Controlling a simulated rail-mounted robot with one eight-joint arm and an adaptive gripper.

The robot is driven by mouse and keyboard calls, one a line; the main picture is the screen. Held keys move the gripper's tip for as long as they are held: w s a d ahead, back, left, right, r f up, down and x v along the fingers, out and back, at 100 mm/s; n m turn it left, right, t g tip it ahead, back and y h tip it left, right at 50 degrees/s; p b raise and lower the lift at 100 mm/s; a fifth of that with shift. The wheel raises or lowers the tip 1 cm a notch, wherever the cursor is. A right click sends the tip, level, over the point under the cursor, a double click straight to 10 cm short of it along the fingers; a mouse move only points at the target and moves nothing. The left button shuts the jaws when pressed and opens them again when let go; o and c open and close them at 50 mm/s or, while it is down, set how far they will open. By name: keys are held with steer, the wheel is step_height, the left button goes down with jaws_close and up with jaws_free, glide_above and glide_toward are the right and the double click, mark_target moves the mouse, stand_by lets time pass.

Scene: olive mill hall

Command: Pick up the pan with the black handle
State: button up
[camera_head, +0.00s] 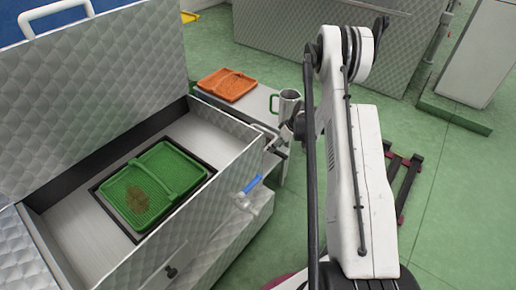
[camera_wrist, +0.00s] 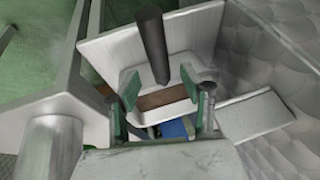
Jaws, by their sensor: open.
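In the wrist view a pale metal pan (camera_wrist: 195,28) with a thick black handle (camera_wrist: 152,45) lies just past my gripper (camera_wrist: 159,86). The handle points up and toward the upper middle of the picture, above the gap between the green-padded fingertips. The fingers stand apart, with the handle not clearly between them. A brown patch shows in the gap; I cannot tell what it belongs to. In the head view my gripper (camera_head: 284,136) is low at the near end of the side table, and the pan cannot be made out there.
A metal jug with a green handle (camera_head: 288,103) stands close beside my gripper. An orange basket (camera_head: 227,85) lies farther back on the side table (camera_head: 257,97). A large metal bin (camera_head: 62,238) with its lid raised holds a green basket (camera_head: 152,190).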

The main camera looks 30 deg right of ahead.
steer(key=b+x, duration=0.1)
steer(key=x, duration=0.2)
steer(key=shift+w+a+f, duration=0.15)
steer(key=shift+a+f, duration=0.05)
steer(key=shift+f, duration=0.05)
steer(key=shift+c, duration=0.5)
jaws_close()
